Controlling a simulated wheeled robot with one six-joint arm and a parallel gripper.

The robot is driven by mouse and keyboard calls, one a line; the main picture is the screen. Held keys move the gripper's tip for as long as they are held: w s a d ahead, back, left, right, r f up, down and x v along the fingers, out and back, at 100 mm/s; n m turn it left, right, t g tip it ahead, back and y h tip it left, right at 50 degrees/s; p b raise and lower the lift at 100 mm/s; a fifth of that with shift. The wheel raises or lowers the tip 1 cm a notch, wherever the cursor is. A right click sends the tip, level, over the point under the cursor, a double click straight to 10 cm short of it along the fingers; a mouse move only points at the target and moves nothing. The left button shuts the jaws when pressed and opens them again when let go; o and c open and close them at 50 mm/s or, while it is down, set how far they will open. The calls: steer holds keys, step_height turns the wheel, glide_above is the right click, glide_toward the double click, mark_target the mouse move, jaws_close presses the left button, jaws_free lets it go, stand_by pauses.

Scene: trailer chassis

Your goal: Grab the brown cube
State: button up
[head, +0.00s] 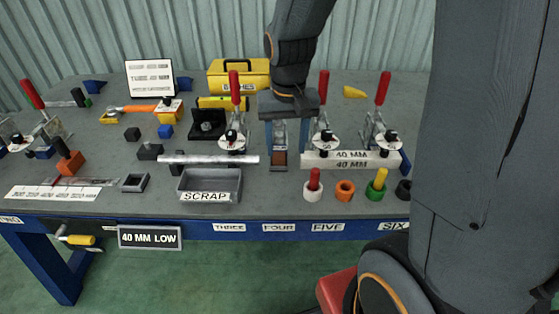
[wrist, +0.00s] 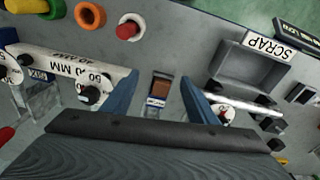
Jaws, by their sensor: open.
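The brown cube (wrist: 162,87) shows in the wrist view between my gripper's two blue fingers, in a grey holder with a small white and blue label beside it. In the head view the brown cube (head: 279,158) shows at the front of this narrow grey holder on the table, below my gripper (head: 287,147). My gripper (wrist: 160,78) is open and points down, one finger on each side of the cube, with gaps to both. The pictures do not clearly show how far the fingertips are above the cube.
A clamp with a 40 MM bar (head: 351,160) stands close on the right. A red-handled clamp (head: 233,135) and silver bar (head: 215,159) are close on the left. The SCRAP tray (head: 210,184) is at front left.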

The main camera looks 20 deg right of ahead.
steer(key=m, duration=0.1)
glide_above(279, 156)
steer(key=shift+s+a+f, duration=0.25)
steer(key=shift+f, duration=0.25)
steer(key=shift+w+d+f+p, duration=0.15)
steer(key=shift+f+p, duration=0.1)
steer(key=shift+f, duration=1.55)
steer(key=shift+d+f+p, duration=0.1)
steer(key=shift+f+p, duration=0.15)
steer(key=shift+f, duration=1.5)
steer(key=c, duration=1.2)
